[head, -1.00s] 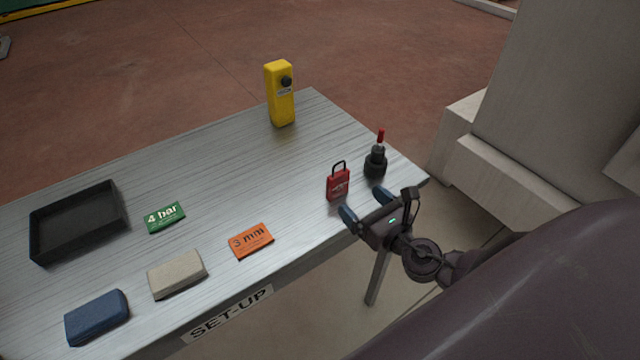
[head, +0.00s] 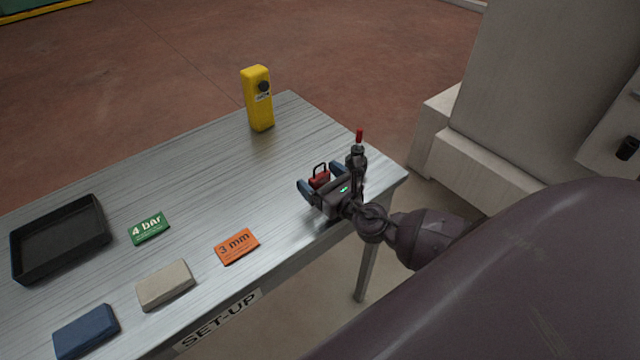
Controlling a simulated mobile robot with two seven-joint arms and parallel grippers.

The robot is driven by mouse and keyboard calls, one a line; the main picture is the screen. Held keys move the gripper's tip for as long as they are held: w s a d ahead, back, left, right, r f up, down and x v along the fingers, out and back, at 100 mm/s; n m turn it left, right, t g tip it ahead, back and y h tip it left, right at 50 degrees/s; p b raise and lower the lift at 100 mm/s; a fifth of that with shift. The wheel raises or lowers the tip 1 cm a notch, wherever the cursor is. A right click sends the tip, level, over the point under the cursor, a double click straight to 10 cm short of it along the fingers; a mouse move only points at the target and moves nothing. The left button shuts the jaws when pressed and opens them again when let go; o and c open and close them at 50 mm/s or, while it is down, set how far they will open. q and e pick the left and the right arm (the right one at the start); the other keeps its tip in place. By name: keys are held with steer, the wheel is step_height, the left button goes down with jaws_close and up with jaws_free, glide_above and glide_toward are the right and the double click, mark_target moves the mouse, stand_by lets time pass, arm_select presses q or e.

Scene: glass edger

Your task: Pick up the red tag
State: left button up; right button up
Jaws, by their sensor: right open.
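The red tag (head: 319,179), shaped like a padlock with a dark shackle on top, stands on the metal table near its right end. My right gripper (head: 321,177) comes in from the lower right with its blue-tipped fingers open, one on each side of the tag. The gripper body hides the tag's lower part. I cannot tell whether the fingers touch it. My left gripper is not in view.
A yellow box (head: 258,98) stands at the back. An orange card (head: 237,247), green card (head: 149,228), beige block (head: 165,285), blue block (head: 87,331) and black tray (head: 104,236) lie further left.

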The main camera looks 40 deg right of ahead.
steer(key=shift+w+a, duration=0.1)
steer(key=shift+w, duration=0.85)
steer(key=c, duration=1)
